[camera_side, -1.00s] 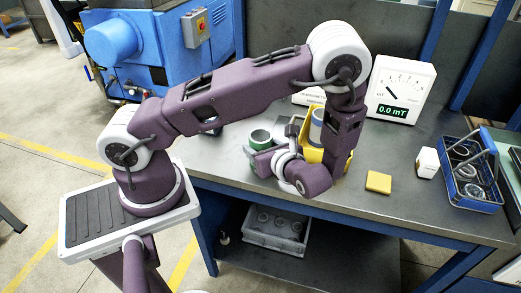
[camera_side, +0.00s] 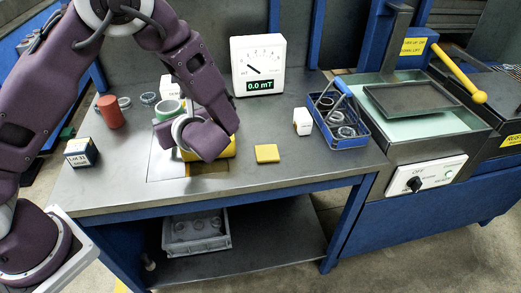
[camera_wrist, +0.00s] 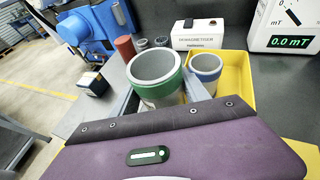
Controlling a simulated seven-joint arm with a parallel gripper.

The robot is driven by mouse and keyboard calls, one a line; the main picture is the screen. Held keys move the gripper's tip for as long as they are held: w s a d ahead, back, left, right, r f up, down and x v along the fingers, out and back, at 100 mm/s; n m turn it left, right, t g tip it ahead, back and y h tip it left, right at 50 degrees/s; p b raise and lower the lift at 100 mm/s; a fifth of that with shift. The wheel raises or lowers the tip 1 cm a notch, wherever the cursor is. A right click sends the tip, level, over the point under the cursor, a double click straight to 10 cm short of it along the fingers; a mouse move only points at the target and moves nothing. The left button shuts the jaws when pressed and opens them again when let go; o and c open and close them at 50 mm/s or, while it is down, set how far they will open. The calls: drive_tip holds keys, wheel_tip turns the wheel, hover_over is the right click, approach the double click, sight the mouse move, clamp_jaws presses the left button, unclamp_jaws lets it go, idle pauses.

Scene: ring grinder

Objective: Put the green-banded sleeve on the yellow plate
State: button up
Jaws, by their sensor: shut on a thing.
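The green-banded sleeve (camera_wrist: 158,78) is a grey hollow cylinder with a green band below its rim. It stands upright between the fingers of my gripper (camera_wrist: 163,99), which is shut on it. In the side view the green-banded sleeve (camera_side: 167,109) shows behind my wrist, partly hidden. Whether its base touches anything cannot be seen. A flat yellow patch (camera_side: 208,169) lies on the bench just in front of my wrist, partly covered. A separate small yellow square block (camera_side: 267,153) lies to the right, apart from my gripper.
A yellow bin (camera_wrist: 233,66) holds a blue-banded sleeve (camera_wrist: 205,68) close right of my gripper. A red cylinder (camera_side: 110,111) and a labelled box (camera_side: 81,152) stand left. A meter (camera_side: 257,65), white block (camera_side: 302,121) and blue basket (camera_side: 340,124) stand right. The front bench strip is clear.

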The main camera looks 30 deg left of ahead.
drive_tip(key=w+d+m+t+h, duration=0.2)
drive_tip(key=w+d+m+t, duration=0.2)
drive_tip(key=w+d, duration=0.3)
drive_tip(key=m+t+h, duration=0.3)
drive_tip(key=m+h, duration=0.2)
drive_tip(key=h, duration=0.1)
hover_over(267, 152)
wheel_tip(267, 152, down, 7)
drive_tip(key=shift+f, duration=0.1)
drive_tip(key=shift+f+t+y, duration=0.15)
drive_tip(key=shift+t+y, duration=0.15)
drive_tip(key=shift+y, duration=0.1)
drive_tip(key=shift+f, duration=0.1)
drive_tip(key=o, duration=1.4)
